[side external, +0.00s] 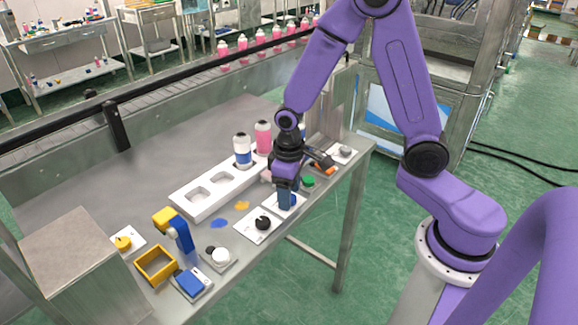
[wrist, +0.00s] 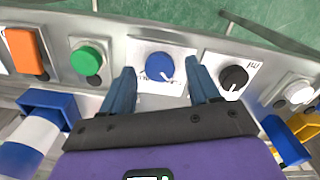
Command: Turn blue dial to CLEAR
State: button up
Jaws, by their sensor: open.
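The blue dial (wrist: 159,67) sits on a white plate (wrist: 176,88) with dark markings that are too small to read. A light pointer mark shows on the dial's lower right. My gripper (wrist: 163,80) is open, with its two blue fingers reaching to either side of the dial, apart from it in the wrist view. In the side external view my gripper (side external: 288,196) points down over the same plate, and its fingers hide most of the blue dial (side external: 293,200).
A black dial (wrist: 233,78) is right of the blue dial, and a green button (wrist: 88,60) and orange switch (wrist: 22,50) are left. A white tray (side external: 185,200) holds a blue-white can (side external: 242,152) and a pink can (side external: 263,138). A blue-yellow lever (side external: 180,232) stands at front left.

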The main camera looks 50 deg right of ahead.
notch_tip(320, 180, up, 17)
dwell(0.6)
jog(key=s+f+n, duration=0.2)
jog(key=s+n, duration=0.2)
jog(key=s, duration=0.6)
jog(key=s+f+n, duration=0.3)
jog(key=s+n, duration=0.1)
jog(key=s, duration=0.6)
jog(key=shift+s+n, duration=0.3)
jog(key=shift+s, duration=0.05)
